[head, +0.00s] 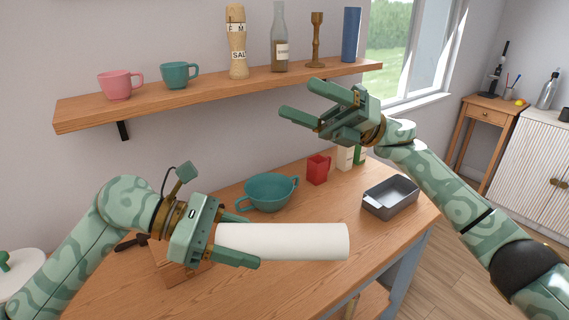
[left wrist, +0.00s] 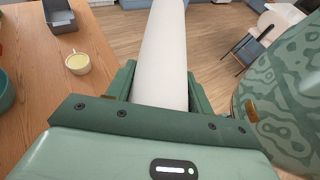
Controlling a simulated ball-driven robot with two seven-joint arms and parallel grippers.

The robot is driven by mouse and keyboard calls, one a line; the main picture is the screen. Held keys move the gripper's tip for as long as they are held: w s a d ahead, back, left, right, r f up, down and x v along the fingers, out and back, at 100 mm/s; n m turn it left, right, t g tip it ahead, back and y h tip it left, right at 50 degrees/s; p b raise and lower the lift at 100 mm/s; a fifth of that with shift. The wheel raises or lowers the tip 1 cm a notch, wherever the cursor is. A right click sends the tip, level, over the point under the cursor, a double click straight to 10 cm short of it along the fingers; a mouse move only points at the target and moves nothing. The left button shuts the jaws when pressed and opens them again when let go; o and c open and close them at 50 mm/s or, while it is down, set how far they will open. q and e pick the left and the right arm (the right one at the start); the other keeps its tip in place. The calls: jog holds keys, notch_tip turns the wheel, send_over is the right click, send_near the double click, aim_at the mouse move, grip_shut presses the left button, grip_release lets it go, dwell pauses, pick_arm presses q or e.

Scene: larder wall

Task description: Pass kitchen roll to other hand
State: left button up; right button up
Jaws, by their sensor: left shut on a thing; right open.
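The kitchen roll (head: 295,240) is a long white cylinder, held lengthwise and pointing right above the wooden table in the head view. My left gripper (head: 240,240) is shut on its left end. In the left wrist view the roll (left wrist: 163,50) runs straight out from between the fingers of my left gripper (left wrist: 160,90). My right gripper (head: 300,103) is open and empty, higher up in front of the shelf. Its fingers point left, apart from the roll.
The wall shelf (head: 215,93) holds cups and bottles behind my right gripper. A yellowish cup (left wrist: 78,62) shows in the left wrist view.

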aim_at(285, 226)
jog(key=s+a+f+n+g+h, duration=0.2)
jog(key=s+a+n+g+h, duration=0.2)
jog(key=s+a+n+h, duration=0.35)
pick_arm(q)
jog(key=shift+a, duration=0.1)
pick_arm(e)
jog(key=s+f+t+h, duration=0.1)
jog(key=h, duration=0.2)
jog(key=f+t+h, duration=0.1)
jog(key=h, duration=0.3)
jog(key=s+a+f+t+h, duration=0.1)
jog(key=f+h, duration=0.1)
jog(key=h, duration=0.2)
jog(key=shift+s+f, duration=0.1)
jog(key=shift+s, duration=0.25)
jog(key=d+h, duration=0.1)
jog(key=d+t+h, duration=0.1)
jog(key=w+d+t+h, duration=0.1)
jog(key=d+h, duration=0.1)
jog(key=shift+f+m, duration=0.25)
jog(key=shift+m, duration=0.1)
jog(key=f, duration=0.3)
jog(key=s+f, duration=0.1)
jog(key=f, duration=0.7)
jog(key=shift+s+a, duration=0.1)
jog(key=shift+s, duration=0.25)
jog(key=shift+c, duration=0.4)
